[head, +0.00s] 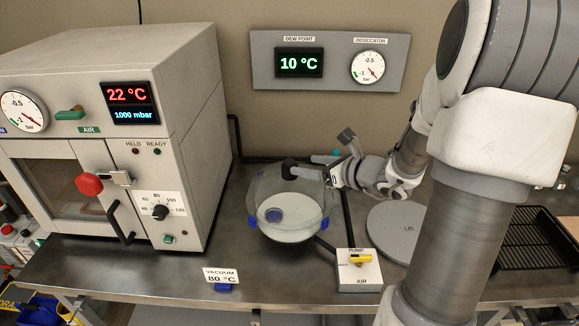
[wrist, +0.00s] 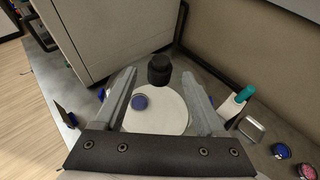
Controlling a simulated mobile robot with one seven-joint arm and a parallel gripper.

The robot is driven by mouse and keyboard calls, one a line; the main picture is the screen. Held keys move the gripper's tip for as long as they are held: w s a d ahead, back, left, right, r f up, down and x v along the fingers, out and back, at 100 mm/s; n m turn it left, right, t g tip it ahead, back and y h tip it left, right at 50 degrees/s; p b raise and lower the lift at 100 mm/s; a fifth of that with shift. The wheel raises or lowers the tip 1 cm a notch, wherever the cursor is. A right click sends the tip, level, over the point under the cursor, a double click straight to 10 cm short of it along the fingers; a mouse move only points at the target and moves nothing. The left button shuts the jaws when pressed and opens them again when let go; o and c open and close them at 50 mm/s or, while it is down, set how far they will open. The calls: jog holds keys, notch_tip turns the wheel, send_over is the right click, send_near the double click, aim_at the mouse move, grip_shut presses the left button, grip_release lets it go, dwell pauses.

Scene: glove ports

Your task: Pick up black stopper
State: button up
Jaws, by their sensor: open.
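The black stopper (head: 289,168) sits at the top of a clear glass vessel (head: 262,198) in the head view. In the wrist view the stopper (wrist: 160,70) stands upright, centred just beyond my two fingertips. My gripper (head: 312,166) reaches in from the right, close beside the stopper. In the wrist view my gripper (wrist: 159,73) is open, with one finger on each side of the line to the stopper and nothing held. Whether the fingers overlap the stopper in depth is hard to tell.
A large grey oven (head: 190,110) stands left of the vessel. A round grey lid (head: 396,230) lies at right, with a pump switch box (head: 358,270) in front. A black rack (head: 537,238) lies far right.

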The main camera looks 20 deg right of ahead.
aim_at(291, 162)
jog(key=x, duration=0.5)
jog(key=shift+w+a, duration=0.1)
jog(key=shift+w, duration=0.2)
grip_shut()
